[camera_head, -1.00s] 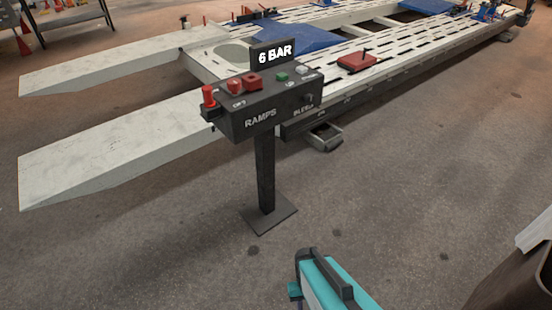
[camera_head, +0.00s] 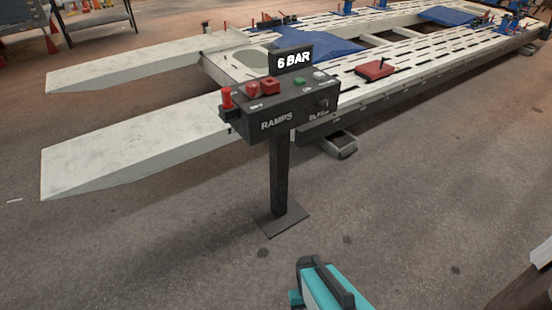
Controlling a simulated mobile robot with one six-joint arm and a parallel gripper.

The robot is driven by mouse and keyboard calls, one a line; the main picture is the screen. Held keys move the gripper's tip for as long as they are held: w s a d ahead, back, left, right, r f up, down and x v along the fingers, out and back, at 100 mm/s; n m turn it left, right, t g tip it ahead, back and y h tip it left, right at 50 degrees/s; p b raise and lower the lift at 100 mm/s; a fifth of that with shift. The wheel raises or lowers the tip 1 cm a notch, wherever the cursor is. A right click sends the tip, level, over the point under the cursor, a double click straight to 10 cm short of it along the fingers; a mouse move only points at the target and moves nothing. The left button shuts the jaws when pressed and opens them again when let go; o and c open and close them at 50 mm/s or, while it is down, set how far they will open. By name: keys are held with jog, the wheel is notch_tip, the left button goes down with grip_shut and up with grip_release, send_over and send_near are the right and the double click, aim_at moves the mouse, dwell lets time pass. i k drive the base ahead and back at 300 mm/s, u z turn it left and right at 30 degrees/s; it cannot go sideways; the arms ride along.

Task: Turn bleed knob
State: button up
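The dark control box (camera_head: 250,128) stands on a post in the middle of the view, marked RAMPS and, at its right end, a label that seems to read BLEED. A small dark knob (camera_head: 323,104) shows on the front face just above that label. Its exact shape and angle are too small to tell. A sign on top reads 6 BAR (camera_head: 293,61). A teal and black part of my own body shows at the bottom edge, well in front of the post. My gripper's fingers do not show.
Red controls (camera_head: 262,88) and a green button (camera_head: 299,81) sit on the box top. The post's base plate (camera_head: 290,226) is on the floor. Pale ramps (camera_head: 130,140) and a long slotted platform (camera_head: 400,68) lie behind. Open floor surrounds the post's front and right.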

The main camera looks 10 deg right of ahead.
aim_at(324, 105)
jog(key=i, duration=0.9)
